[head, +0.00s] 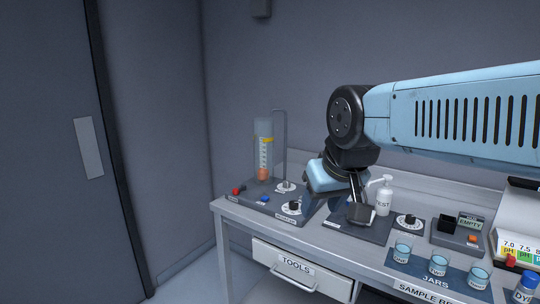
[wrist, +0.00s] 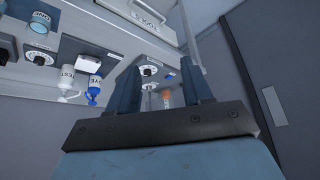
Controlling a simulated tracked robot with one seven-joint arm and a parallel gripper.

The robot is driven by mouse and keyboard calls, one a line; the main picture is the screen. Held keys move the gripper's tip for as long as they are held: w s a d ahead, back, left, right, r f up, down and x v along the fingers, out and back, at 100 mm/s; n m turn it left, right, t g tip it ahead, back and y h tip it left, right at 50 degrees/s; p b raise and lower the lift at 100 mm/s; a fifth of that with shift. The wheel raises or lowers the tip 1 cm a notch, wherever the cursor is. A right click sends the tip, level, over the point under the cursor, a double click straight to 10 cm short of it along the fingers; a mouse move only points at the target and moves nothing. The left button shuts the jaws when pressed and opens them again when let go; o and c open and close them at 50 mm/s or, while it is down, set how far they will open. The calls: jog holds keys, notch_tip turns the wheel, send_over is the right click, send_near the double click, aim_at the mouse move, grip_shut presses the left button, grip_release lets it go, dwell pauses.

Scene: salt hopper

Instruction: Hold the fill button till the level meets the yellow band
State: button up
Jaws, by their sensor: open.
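A clear upright cylinder (head: 264,157) with scale marks stands on a dark panel at the bench's left end. Its orange contents (head: 263,174) sit near the bottom, well below the yellow band (head: 266,140) near the top. A red button (head: 236,191) and a blue button (head: 264,198) are on the panel in front of it; their labels are too small to read. My gripper (head: 322,204) is open and empty, right of the panel's black knob (head: 293,206). In the wrist view my gripper (wrist: 160,82) has its fingers apart, with the orange contents (wrist: 166,95) showing between them.
A white TEST pump bottle (head: 383,196) stands close right of my gripper. Another dial (head: 408,221), jars (head: 438,265) and a small box marked EMPTY (head: 470,221) lie farther right. The TOOLS drawer (head: 296,268) is under the bench. A thin post (head: 286,145) rises behind the cylinder.

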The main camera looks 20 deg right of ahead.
grip_shut()
dwell(1.4)
